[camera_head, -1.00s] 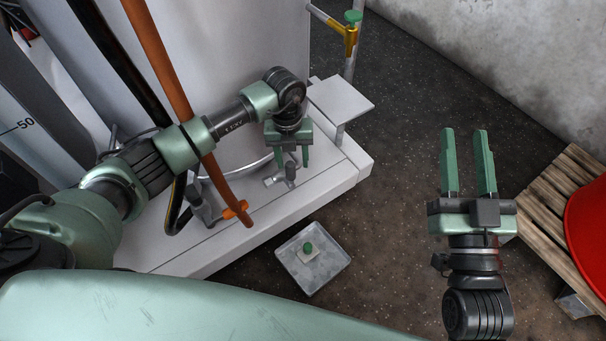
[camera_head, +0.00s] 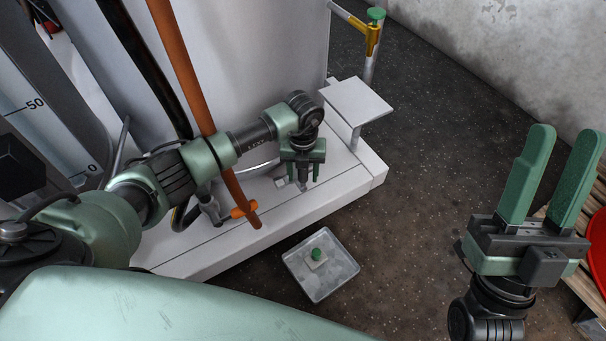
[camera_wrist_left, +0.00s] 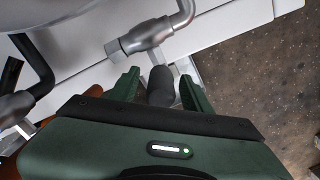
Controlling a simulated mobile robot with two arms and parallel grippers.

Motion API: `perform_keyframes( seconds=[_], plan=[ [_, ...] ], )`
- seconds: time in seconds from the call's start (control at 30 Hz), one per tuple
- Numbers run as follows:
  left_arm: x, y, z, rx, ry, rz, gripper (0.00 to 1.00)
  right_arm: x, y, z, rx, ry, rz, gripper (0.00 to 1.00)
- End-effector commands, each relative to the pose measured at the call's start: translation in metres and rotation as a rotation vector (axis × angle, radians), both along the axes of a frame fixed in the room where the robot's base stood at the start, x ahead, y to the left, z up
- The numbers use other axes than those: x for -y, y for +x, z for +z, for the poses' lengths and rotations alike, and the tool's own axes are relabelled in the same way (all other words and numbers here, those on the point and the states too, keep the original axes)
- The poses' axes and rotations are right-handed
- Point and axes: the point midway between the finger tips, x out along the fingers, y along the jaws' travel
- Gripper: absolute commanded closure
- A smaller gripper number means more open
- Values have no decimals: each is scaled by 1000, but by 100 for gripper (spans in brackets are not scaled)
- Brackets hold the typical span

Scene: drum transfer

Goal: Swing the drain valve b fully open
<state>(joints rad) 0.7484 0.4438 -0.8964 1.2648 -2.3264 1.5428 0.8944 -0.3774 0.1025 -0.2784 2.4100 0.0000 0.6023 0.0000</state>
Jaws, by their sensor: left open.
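A grey metal drain valve (camera_wrist_left: 150,36) with a dark handle (camera_wrist_left: 161,86) sits on a pipe at the tank's base in the left wrist view. In the head view the valve's body (camera_head: 281,182) shows just left of my left gripper (camera_head: 304,184), which hides most of the handle. In the left wrist view my left gripper (camera_wrist_left: 159,78) is open, with one finger on each side of the handle. I cannot tell whether the fingers touch it. No label shows which valve is b. My right gripper (camera_head: 567,135) is open and empty at the right.
A second valve fitting (camera_head: 209,207) stands to the left, near an orange pipe (camera_head: 203,110). A grey tray (camera_head: 335,283) holding a green-knobbed piece (camera_head: 316,255) lies on the floor. A small white shelf (camera_head: 356,100) juts out behind the left gripper. A red drum (camera_head: 598,250) stands right.

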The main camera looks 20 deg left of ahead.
Motion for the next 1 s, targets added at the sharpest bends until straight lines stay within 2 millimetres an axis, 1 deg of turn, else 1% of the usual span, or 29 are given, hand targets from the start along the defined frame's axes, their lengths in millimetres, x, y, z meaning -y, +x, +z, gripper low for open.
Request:
perform_keyframes(
  seconds=[0.3, 0.33, 0.37, 0.4, 0.47, 0.5, 1.0],
  plan=[
    [0, 0, -1, 0, -1, 0, 51, 1, -3, 1, 14, 5, 1, 64],
    [0, 0, -1, 0, -1, 0, 57, 0, -3, 1, 14, 5, 1, 64],
    [0, 0, -1, 0, -1, 0, 65, 0, -3, 1, 14, 5, 1, 64],
    [0, 0, -1, 0, -1, -1, 76, 0, -3, 1, 14, 5, 1, 64],
    [0, 0, -1, 0, -1, -1, 93, 0, -3, 1, 14, 5, 1, 64],
    [0, 0, -1, 0, -1, -1, 100, 0, -3, 1, 14, 5, 1, 64],
    [0, 0, -1, 0, 0, -1, 100, 0, -3, 2, 14, 5, 1, 64]
  ],
)
